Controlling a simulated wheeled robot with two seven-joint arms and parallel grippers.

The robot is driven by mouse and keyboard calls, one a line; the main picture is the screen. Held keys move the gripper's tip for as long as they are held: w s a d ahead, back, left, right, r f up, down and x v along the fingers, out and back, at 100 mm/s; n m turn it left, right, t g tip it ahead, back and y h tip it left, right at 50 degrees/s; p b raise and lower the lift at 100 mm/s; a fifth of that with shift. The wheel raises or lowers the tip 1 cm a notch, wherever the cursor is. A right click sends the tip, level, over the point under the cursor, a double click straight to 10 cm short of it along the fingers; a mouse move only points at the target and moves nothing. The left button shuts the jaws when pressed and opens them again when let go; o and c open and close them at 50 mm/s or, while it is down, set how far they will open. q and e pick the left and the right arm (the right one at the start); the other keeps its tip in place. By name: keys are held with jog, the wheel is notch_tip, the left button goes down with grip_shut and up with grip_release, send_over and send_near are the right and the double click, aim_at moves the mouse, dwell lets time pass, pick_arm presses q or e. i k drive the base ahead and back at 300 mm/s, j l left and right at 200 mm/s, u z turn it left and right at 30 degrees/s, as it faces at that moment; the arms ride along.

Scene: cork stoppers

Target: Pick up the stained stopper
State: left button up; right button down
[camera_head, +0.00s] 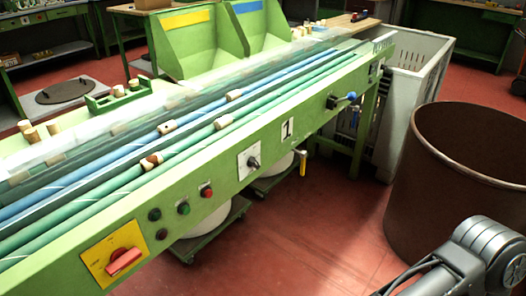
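A cork stopper (152,161) with a dark reddish-brown patch lies on the green rollers of the sorting conveyor, nearest to me on the left. Paler stoppers lie farther along the rollers: one on the green rollers (223,122), one on the blue rollers (167,127) and one farther back (235,95). The patch on the nearest one looks like a stain, though it is small in view. A grey link of my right arm shows at the lower right, well away from the stoppers. Neither of my grippers shows.
The green conveyor frame (215,185) carries a red switch, buttons and a blue-knobbed lever (350,97). A large brown bin (440,190) stands at the right, before a pale crate (415,75). Green chutes (195,45) stand behind. Red floor is clear in front.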

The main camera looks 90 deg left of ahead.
aim_at(153, 161)
jog(key=u, duration=3.7)
jog(key=l+u, duration=0.1)
jog(key=l, duration=1)
jog(key=l+u, duration=0.1)
jog(key=l, duration=1)
jog(key=k, duration=0.05)
